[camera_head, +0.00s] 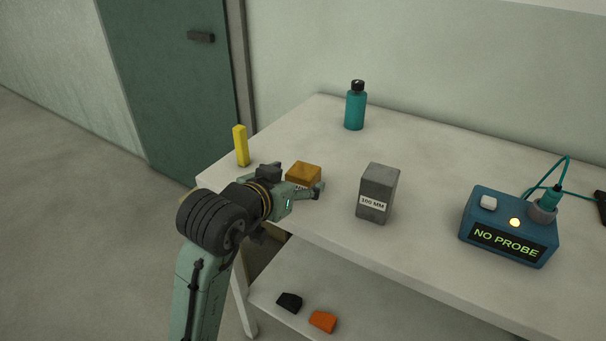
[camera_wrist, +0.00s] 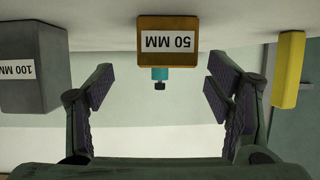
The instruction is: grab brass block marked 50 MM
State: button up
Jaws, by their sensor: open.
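The brass block (camera_head: 303,173) stands on the white table, partly hidden behind my gripper in the head view. In the wrist view the brass block (camera_wrist: 168,57) shows its white label, which reads 50 MM upside down. My gripper (camera_head: 299,183) is at the near side of the block in the head view. In the wrist view the open gripper (camera_wrist: 162,92) has its two dark-padded fingers spread to either side, with nothing between them. The block lies ahead, between the fingers' lines but beyond their tips.
A grey block marked 100 MM (camera_head: 376,193) stands right of the brass block. A yellow bar (camera_head: 241,146) stands to its left. A teal bottle (camera_head: 355,107) is behind. A blue NO PROBE box (camera_head: 509,228) sits at right. The table (camera_head: 430,170) is clear between them.

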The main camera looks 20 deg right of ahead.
aim_at(301, 173)
jog(key=p+x, duration=0.1)
jog(key=x, duration=0.4)
jog(key=shift+w+p, duration=0.35)
jog(key=shift+w, duration=0.15)
jog(key=shift+c, duration=0.3)
grip_shut()
jog(key=shift+r, duration=0.15)
